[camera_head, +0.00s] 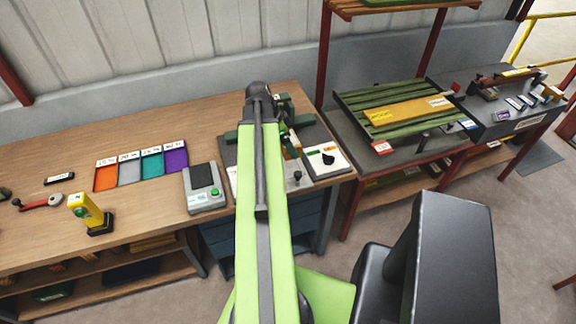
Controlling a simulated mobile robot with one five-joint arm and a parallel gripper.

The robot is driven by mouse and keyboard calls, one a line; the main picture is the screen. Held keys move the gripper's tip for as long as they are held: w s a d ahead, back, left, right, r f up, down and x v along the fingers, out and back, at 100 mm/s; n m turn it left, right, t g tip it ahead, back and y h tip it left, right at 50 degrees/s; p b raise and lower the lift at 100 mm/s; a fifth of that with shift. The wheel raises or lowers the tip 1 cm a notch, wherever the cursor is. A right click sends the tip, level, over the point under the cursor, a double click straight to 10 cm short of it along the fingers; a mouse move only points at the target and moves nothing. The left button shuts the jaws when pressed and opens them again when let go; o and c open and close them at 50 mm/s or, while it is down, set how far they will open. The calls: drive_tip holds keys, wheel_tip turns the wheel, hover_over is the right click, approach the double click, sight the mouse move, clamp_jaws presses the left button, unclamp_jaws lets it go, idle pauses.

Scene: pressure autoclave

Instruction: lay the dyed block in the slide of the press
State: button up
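My lime-green arm reaches up the middle of the view to a dark rounded joint over the workbench. My gripper's fingers do not show; they are hidden behind the arm. A green machine (284,106), perhaps the press, stands behind the arm at the bench's right end and is partly covered. A small tan piece (291,150) shows just right of the arm, but I cannot tell if it is the block or part of the machine. No dyed block can be made out clearly, and the slide cannot be told apart.
A control box with a black knob (328,160) sits right of the machine. A grey device with a green button (204,188), several coloured trays (130,170) and a yellow tool (88,212) lie left on the wooden bench (40,165). A green slatted table (385,107) stands right.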

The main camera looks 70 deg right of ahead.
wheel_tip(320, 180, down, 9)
drive_tip(key=b, duration=0.8)
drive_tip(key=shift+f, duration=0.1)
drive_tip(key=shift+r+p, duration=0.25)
drive_tip(key=shift+p, duration=0.05)
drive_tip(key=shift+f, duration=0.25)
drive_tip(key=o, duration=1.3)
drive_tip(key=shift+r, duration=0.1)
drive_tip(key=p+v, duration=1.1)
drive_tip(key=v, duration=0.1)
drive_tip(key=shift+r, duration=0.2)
